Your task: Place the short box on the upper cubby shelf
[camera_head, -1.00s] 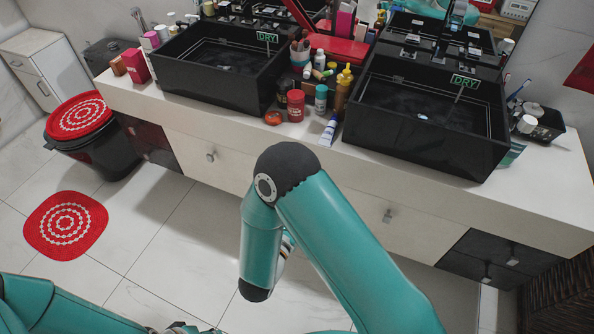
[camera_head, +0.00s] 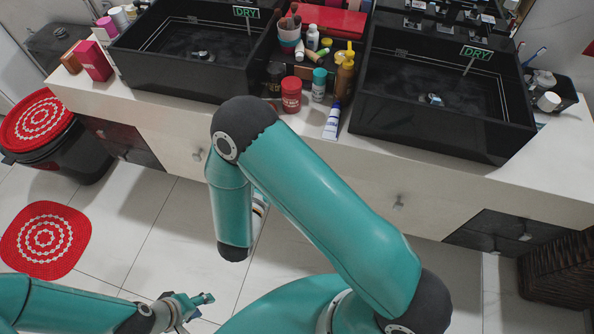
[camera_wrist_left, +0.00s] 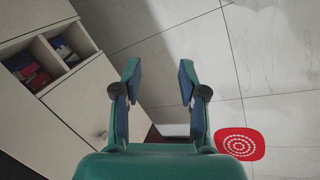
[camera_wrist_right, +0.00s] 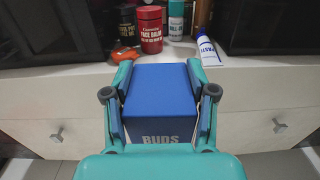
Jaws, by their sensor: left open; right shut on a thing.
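The short box, a blue box (camera_wrist_right: 160,110) marked BUDS, is held between the fingers of my right gripper (camera_wrist_right: 160,68), level with the counter front in the right wrist view. In the head view the right gripper and box are mostly hidden behind my teal arm. My left gripper (camera_head: 200,299) is open and empty over the floor at the bottom of the head view. Its spread fingers (camera_wrist_left: 160,68) also show in the left wrist view. There, a white cabinet with open cubbies (camera_wrist_left: 46,57) holding blue and red things stands at upper left. I cannot tell which cubby is the upper one.
The counter (camera_head: 175,118) carries two black sinks, a red jar (camera_head: 291,95), a tube (camera_head: 332,120) and bottles near its front edge. A black bin with a red lid (camera_head: 37,120) and a red mat (camera_head: 45,240) are at left. The tiled floor between is clear.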

